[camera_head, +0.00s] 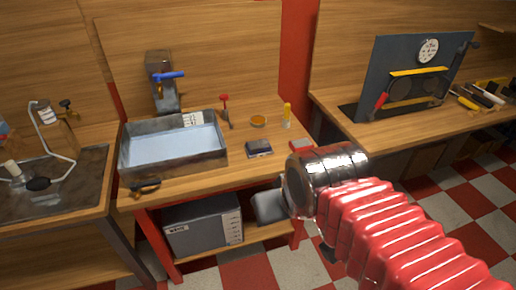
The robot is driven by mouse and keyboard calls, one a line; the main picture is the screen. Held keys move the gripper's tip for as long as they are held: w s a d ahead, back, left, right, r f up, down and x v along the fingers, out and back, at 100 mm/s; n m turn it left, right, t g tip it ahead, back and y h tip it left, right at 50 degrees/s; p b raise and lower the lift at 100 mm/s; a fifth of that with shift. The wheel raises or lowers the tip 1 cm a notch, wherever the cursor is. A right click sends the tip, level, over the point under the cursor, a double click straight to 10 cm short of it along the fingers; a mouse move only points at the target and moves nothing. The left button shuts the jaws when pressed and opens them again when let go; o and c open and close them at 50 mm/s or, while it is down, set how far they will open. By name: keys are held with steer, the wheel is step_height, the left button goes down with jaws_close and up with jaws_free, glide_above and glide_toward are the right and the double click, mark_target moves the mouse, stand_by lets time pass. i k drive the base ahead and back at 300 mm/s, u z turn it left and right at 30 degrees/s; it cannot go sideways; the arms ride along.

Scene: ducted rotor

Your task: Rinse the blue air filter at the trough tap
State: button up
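A metal trough (128,158) with pale blue water or a pale blue floor stands on the wooden bench in the left half. A tap with a blue lever (168,75) is mounted on a grey post behind it. A small dark-framed block with a blue-grey top (259,147) lies on the bench right of the trough; it may be the blue air filter. My arm, red bellows and a metal wrist, reaches in from the lower right.
A red block (300,145), an orange-topped round tin (258,120), a yellow bottle (287,115) and a red-handled tool (225,108) are on the bench. Dark-and-orange pliers (146,188) lie at its front left. A grey box (203,224) sits on the shelf below. Checkered floor is open at right.

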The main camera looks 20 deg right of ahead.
mark_target(157, 77)
steer(key=z, duration=0.25)
steer(key=i, duration=0.95)
steer(key=u, duration=0.85)
